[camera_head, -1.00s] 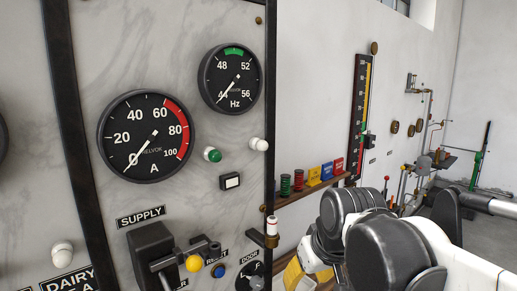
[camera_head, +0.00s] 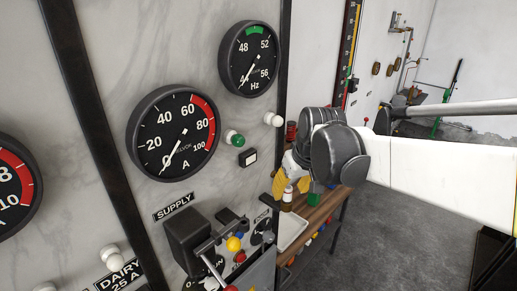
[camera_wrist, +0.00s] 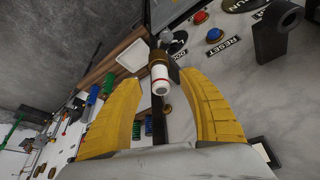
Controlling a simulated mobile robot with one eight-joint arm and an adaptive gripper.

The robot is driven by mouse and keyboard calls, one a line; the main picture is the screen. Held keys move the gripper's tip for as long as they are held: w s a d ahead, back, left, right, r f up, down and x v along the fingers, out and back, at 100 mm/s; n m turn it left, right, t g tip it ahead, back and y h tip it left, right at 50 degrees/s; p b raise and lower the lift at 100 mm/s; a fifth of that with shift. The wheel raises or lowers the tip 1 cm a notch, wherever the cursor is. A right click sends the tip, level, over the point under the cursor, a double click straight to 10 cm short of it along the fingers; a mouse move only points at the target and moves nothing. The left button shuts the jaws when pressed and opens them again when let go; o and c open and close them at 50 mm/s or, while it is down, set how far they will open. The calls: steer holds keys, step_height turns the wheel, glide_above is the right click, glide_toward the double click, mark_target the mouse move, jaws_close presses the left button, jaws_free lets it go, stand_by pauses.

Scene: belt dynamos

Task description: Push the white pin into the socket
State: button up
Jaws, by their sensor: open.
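The white pin (camera_wrist: 159,78), with red bands, sits in a brass-coloured holder (camera_wrist: 172,66) on the panel's dark edge strip. My gripper (camera_wrist: 165,57) is open. Its two yellow fingers lie on either side of the pin in the wrist view, with space between them and the pin. In the head view my gripper (camera_head: 291,184) is by the panel's right edge, and the white pin (camera_head: 288,195) shows small between the fingers. I cannot pick out the socket for certain in either view.
A wooden shelf (camera_head: 322,208) holds a white tray (camera_head: 293,232). Open grey floor lies to the right.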

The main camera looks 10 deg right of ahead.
mark_target(290, 190)
steer(key=shift+x, duration=1.65)
jaws_close()
steer(key=shift+r, duration=0.1)
steer(key=shift+r+p, duration=1.6)
steer(key=shift+r, duration=0.65)
